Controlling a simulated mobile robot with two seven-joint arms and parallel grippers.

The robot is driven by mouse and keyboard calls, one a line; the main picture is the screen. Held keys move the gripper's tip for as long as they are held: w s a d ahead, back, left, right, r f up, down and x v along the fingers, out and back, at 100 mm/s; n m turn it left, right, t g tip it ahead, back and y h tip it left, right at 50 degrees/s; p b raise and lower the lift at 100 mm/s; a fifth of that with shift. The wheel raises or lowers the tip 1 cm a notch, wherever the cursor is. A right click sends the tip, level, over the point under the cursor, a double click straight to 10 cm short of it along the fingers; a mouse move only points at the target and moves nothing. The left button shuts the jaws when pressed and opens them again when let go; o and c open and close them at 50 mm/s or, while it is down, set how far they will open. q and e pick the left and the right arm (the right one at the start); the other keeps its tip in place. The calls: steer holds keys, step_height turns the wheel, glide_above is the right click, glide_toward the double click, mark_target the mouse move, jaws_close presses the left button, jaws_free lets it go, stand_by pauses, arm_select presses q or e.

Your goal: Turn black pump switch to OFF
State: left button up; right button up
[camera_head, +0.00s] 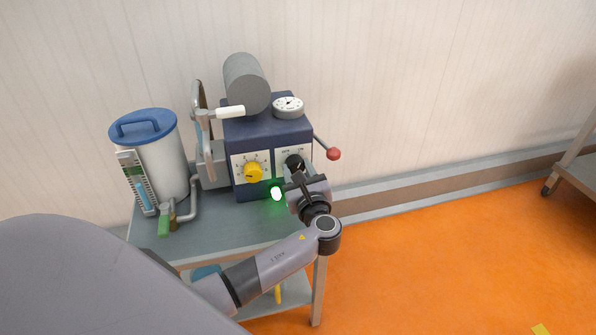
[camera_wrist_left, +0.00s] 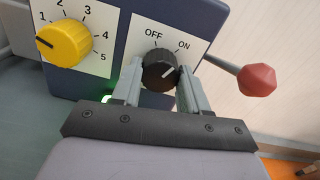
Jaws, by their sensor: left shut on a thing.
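The black pump switch (camera_wrist_left: 158,66) is a round knob on a white plate of the blue machine, with OFF printed at its upper left and ON at its upper right. Its white mark slants up to the right, toward the ON side. My left gripper (camera_wrist_left: 160,88) is shut on the knob, one finger on each side. In the head view, the black knob (camera_head: 294,160) shows just above my left gripper (camera_head: 294,180), which partly covers the plate. My right gripper is not in view.
A yellow dial (camera_head: 253,172) numbered 1 to 5 sits left of the switch. A green light (camera_head: 277,193) glows below it. A red-ended lever (camera_head: 333,154) sticks out at right. A blue-lidded canister (camera_head: 146,150) stands left on the grey cart (camera_head: 225,232).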

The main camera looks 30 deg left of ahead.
arm_select(q)
steer(key=shift+f+n, duration=0.15)
steer(key=shift+n, duration=1.05)
steer(key=n+b, duration=0.2)
steer(key=n, duration=0.3)
steer(key=shift+b, duration=0.3)
steer(key=shift+n+b, duration=0.35)
steer(key=shift+n, duration=0.55)
steer(key=shift+n+b, duration=0.35)
steer(key=shift+n, duration=0.35)
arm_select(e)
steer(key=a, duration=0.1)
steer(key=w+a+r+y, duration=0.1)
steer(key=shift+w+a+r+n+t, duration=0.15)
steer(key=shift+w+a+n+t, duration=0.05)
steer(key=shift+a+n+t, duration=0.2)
arm_select(q)
steer(key=shift+n, duration=0.3)
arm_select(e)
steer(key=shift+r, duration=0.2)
